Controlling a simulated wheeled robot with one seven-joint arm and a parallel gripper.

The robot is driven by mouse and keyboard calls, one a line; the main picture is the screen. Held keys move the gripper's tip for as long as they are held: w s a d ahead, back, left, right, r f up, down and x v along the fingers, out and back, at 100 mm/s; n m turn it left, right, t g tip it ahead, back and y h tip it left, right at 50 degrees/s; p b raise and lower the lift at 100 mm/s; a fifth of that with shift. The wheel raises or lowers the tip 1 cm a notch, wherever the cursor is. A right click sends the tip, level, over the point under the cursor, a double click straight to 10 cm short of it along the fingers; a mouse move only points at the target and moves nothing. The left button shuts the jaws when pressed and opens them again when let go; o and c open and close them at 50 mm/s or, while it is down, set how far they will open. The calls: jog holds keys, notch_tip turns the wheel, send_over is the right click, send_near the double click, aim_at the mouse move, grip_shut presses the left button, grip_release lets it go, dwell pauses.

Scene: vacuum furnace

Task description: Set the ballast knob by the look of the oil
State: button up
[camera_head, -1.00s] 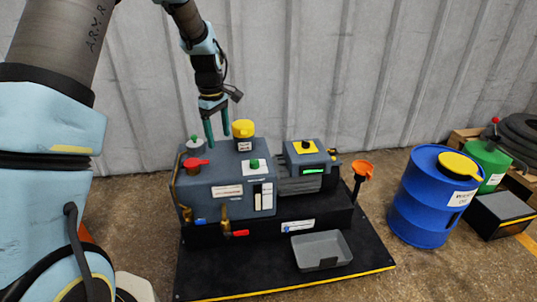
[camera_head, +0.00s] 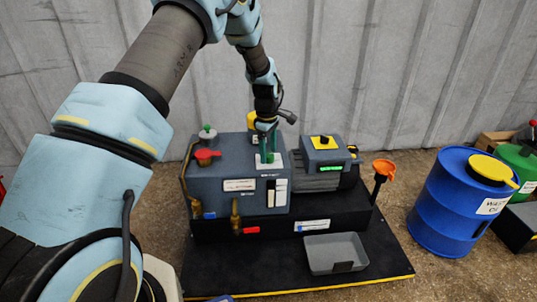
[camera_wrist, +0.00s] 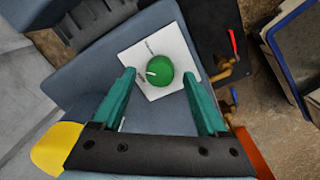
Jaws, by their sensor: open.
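The green ballast knob (camera_wrist: 160,71) sits on a white label plate (camera_wrist: 135,56) on top of the grey-blue pump housing (camera_head: 215,185). A pale pointer line shows on the knob. My gripper (camera_wrist: 158,90) is open above the pump top, its two teal fingers apart on either side of the knob, with nothing between them in its grip. In the head view my gripper (camera_head: 267,150) hides most of the knob. The oil sight window (camera_head: 277,194) is a pale panel on the pump front; its oil colour is too small to judge.
A red-handled cap (camera_head: 206,155) and a small green knob (camera_head: 207,130) stand on the pump's left. A yellow cap is partly behind my gripper. A grey tray (camera_head: 336,253) lies in front. An orange funnel (camera_head: 384,168) and a blue drum (camera_head: 450,210) stand right.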

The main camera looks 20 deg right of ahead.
jog(key=shift+f, duration=0.4)
jog(key=shift+c, duration=0.3)
grip_shut()
